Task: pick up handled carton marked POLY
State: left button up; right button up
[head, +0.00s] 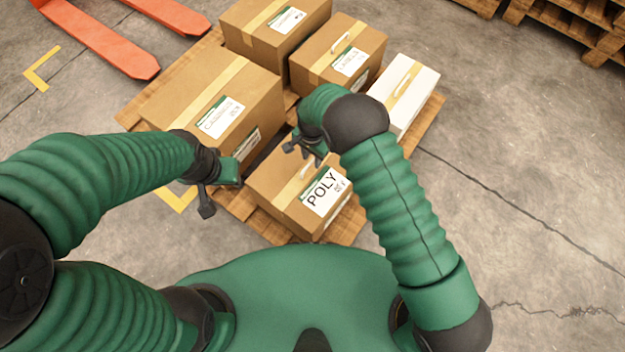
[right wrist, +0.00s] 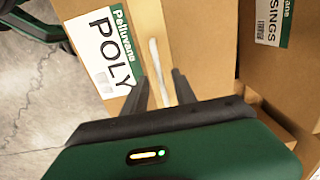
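The POLY carton (head: 285,205) is a brown box with a tape strip, a white and green label, and a pale handle (head: 306,167) on top. It sits at the pallet's near corner. My right gripper (head: 303,152) is over the carton's top, close to the handle. In the right wrist view the POLY carton (right wrist: 130,25) lies below, and the white handle (right wrist: 157,70) shows between the two spread fingers; contact cannot be told. My left gripper (head: 222,188) is at the carton's left side, its fingers apart with nothing between them.
The wooden pallet (head: 425,125) also holds a large brown carton (head: 180,105), two brown cartons behind (head: 275,35) (head: 350,50), and a white handled carton (head: 412,85). An orange pallet jack (head: 105,40) is at the upper left.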

aim_at(312, 161)
notch_tip(312, 161, down, 4)
jog(key=shift+w+a+r+b, duration=0.15)
jog(key=shift+r+b, duration=0.05)
jog(key=shift+b, duration=0.3)
jog(key=shift+d+r, duration=0.1)
jog(key=shift+d, duration=0.15)
jog(key=shift+c, duration=0.5)
grip_shut()
jog(key=shift+a, duration=0.1)
jog(key=shift+w+r, duration=0.1)
jog(key=shift+r, duration=0.05)
